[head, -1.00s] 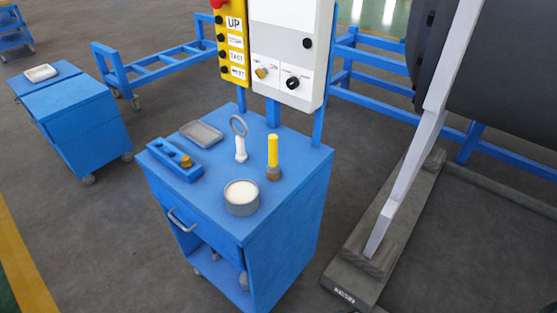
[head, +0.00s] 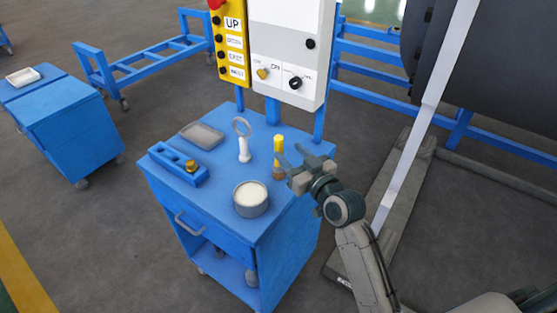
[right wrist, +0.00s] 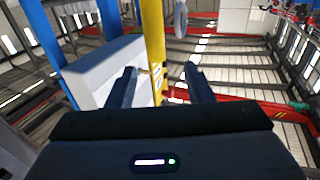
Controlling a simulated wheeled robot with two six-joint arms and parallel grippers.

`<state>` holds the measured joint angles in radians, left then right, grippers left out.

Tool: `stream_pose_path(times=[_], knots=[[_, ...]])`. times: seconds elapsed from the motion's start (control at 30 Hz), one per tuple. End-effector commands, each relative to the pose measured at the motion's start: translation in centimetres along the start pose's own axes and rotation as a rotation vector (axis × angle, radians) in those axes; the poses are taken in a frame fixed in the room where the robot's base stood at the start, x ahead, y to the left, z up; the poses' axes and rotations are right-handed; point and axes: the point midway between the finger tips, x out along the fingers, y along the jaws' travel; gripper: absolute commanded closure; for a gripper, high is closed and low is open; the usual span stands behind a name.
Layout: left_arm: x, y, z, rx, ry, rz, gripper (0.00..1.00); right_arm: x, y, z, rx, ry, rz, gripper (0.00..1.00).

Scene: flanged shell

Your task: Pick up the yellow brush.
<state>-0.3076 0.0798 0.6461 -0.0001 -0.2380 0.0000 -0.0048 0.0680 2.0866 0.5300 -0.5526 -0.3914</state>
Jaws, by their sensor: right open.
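The yellow brush (head: 279,143) stands upright with its brown bristle end down on the blue cart top (head: 222,180), near the cart's right side. My right gripper (head: 289,155) is open, its fingers pointing left toward the brush and very close to its right side. Whether a finger touches the brush or overlaps it only in the picture, I cannot tell. In the right wrist view the open fingers (right wrist: 161,82) have nothing clearly held between them; a yellow upright strip shows beyond, and I cannot tell whether it is the brush. My left gripper is not in view.
A white-filled round tin (head: 251,199) stands in front of the brush. A white-handled ring tool (head: 243,147), a grey tray (head: 202,134) and a blue block holder (head: 178,165) are left of it. The control panel (head: 282,52) rises behind the cart.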

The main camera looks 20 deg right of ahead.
Motion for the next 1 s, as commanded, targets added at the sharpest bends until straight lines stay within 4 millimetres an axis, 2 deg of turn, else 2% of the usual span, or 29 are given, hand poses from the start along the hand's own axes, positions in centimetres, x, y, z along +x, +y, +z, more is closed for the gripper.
stream_pose_path(times=[0.1,0.27,0.6,0.9,1.0], knots=[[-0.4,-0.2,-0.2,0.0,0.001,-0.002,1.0,1.5,0.0,0.0,0.001,-0.002,0.0,0.53],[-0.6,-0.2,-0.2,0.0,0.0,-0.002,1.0,2.5,0.1,0.1,0.002,-0.003,-0.001,0.53],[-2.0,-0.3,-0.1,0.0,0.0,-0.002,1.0,6.8,0.5,1.0,0.002,-0.004,0.001,0.53],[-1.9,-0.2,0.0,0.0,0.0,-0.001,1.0,7.2,0.5,1.2,0.001,-0.003,0.001,0.53],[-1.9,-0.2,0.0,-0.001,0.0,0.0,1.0,7.2,0.5,1.2,0.0,-0.003,0.001,0.73]])
